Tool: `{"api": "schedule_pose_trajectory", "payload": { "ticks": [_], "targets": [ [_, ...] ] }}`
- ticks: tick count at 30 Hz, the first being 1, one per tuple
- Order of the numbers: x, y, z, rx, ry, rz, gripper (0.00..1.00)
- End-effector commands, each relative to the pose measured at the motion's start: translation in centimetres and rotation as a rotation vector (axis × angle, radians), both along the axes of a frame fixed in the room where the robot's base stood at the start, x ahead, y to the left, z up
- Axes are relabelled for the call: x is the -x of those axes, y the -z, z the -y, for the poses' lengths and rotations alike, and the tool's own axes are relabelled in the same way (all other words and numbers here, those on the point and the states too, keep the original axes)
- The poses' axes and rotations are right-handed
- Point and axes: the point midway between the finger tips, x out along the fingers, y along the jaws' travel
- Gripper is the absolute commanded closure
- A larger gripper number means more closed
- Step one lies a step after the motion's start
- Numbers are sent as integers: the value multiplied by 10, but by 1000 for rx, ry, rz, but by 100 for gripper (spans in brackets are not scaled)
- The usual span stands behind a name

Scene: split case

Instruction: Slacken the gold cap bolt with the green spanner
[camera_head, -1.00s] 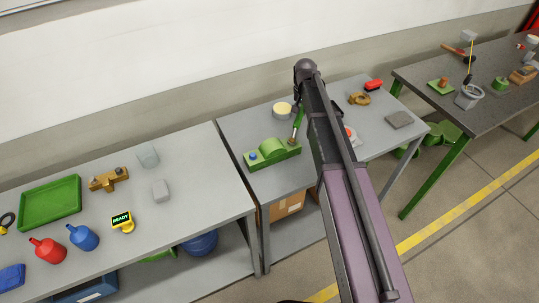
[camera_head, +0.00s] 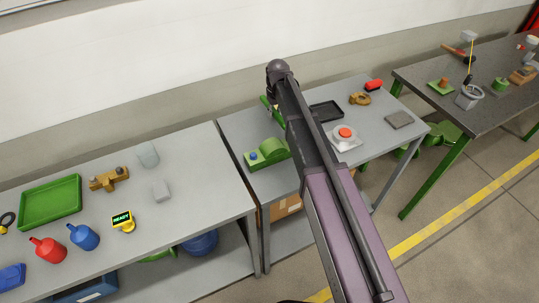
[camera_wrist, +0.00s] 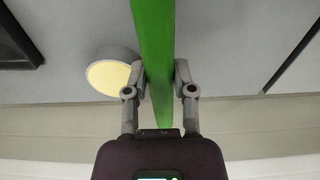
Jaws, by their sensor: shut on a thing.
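My gripper (camera_wrist: 160,72) is shut on the green spanner (camera_wrist: 154,35), one finger on each side of its handle. The spanner runs out of the top of the wrist view, so its working end is not seen there. In the head view a short piece of the spanner (camera_head: 267,105) shows left of my arm, behind the green case (camera_head: 268,154). The case sits on the middle table with a blue bolt (camera_head: 254,156) at its left end. Its right end is hidden by my arm. I cannot make out the gold cap bolt in either view.
A round cream-topped container (camera_wrist: 108,75) is left of my gripper in the wrist view. A black tray (camera_head: 325,111), a red-button box (camera_head: 345,135) and a grey block (camera_head: 399,119) are right of my arm. The left table (camera_head: 205,200) holds several other items.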

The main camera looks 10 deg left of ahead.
Motion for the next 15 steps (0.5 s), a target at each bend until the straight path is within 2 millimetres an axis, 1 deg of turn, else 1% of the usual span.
{"api": "schedule_pose_trajectory", "payload": {
  "ticks": [1,8,15],
  "targets": [
    [4,0,1,5,-11,-8,100],
    [3,-1,1,6,-13,-8,100],
    [2,-8,1,6,-12,-8,100]
  ]
}}
